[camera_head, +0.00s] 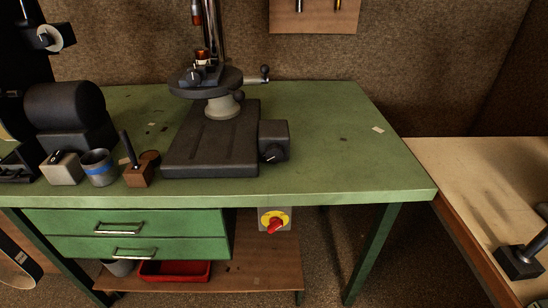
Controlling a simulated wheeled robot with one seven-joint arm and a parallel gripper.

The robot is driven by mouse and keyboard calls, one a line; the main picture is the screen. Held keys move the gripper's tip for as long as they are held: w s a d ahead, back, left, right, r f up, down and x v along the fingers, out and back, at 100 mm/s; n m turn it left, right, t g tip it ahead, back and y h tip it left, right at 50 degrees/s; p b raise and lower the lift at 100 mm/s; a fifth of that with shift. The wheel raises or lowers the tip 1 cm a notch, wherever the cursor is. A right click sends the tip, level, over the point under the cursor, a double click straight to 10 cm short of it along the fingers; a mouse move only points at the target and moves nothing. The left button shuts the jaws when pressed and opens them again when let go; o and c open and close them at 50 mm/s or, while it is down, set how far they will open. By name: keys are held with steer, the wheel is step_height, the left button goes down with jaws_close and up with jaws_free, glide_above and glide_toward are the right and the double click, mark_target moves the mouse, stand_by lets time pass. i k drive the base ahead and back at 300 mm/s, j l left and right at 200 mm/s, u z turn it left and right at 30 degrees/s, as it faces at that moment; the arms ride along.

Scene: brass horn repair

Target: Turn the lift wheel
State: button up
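A drill-press-like machine stands on the green bench. It has a dark flat base (212,150), a metal column (211,35) and a round dark table (205,82). A small crank with a dark knob (264,72) sticks out to the right of the round table. A box with a black knob (272,153) sits at the right of the base. I cannot tell which of these, if either, is the lift wheel. The machine's top is cut off by the frame. My gripper is not in view.
The green bench top (345,155) is mostly clear right of the machine. A black cylindrical machine (65,108), a blue-banded cup (98,167) and a wooden block (141,173) stand left. A red-and-yellow switch (275,222) hangs below. A wooden bench (460,185) stands right.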

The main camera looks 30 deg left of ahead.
mark_target(275, 153)
steer(key=i+j, duration=0.1)
steer(key=j, duration=0.3)
steer(key=i+j, duration=0.15)
steer(key=j, duration=0.25)
steer(key=i+j, duration=0.1)
steer(key=j, duration=0.3)
steer(key=i+j+z, duration=0.1)
steer(key=j, duration=0.3)
